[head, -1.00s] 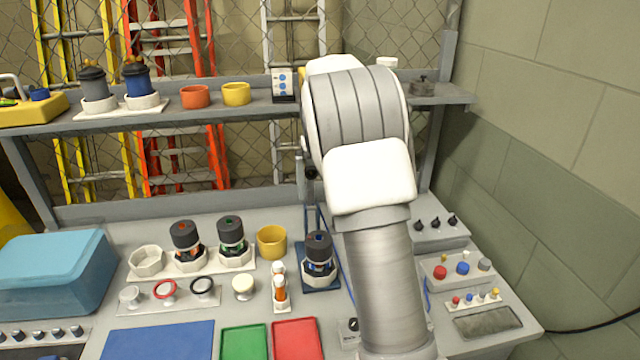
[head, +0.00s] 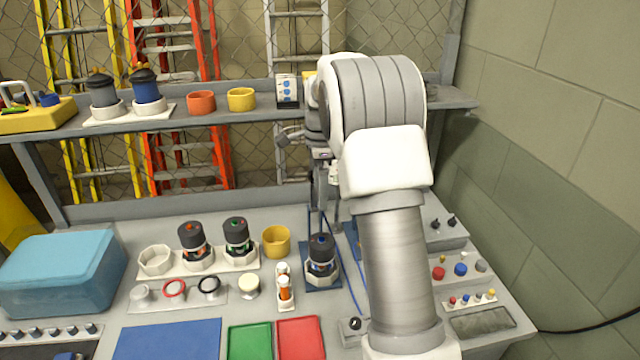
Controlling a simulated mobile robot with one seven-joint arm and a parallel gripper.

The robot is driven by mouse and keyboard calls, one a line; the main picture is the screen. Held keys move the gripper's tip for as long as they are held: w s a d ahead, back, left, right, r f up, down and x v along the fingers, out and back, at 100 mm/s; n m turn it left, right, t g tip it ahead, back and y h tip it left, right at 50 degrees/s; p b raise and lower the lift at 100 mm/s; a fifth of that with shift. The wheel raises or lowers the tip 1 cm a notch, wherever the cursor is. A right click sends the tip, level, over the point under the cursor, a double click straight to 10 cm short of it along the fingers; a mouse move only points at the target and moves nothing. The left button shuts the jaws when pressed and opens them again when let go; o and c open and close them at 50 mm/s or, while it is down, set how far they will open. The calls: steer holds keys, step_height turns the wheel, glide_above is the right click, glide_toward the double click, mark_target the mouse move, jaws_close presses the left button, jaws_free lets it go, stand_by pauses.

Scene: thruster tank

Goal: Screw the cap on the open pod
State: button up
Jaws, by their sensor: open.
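Three dark-topped pods stand on the bench: one with an orange-red mark (head: 192,240) and one with a green mark (head: 236,236) in a white holder, and one with a blue mark (head: 321,258) on a blue base plate. I cannot tell which pod is open. My gripper (head: 326,205) is open, pointing down just behind and above the blue-marked pod, partly hidden by my arm.
An empty white socket (head: 154,260) sits left of the pods. A blue bin (head: 60,272) is at left, button panels (head: 461,268) at right, and a shelf (head: 180,118) above.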

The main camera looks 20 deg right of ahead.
mark_target(320, 239)
steer(key=shift+m, duration=0.3)
step_height(320, 239, down, 17)
steer(key=shift+f+p, duration=0.2)
steer(key=shift+p, duration=0.6)
steer(key=c, duration=0.9)
steer(key=shift+c, duration=0.2)
steer(key=m+b, duration=0.1)
steer(key=m, duration=0.2)
steer(key=shift+m, duration=0.3)
steer(key=m, duration=0.3)
steer(key=shift+m, duration=0.4)
steer(key=shift+f+m, duration=0.1)
steer(key=shift+m, duration=1.1)
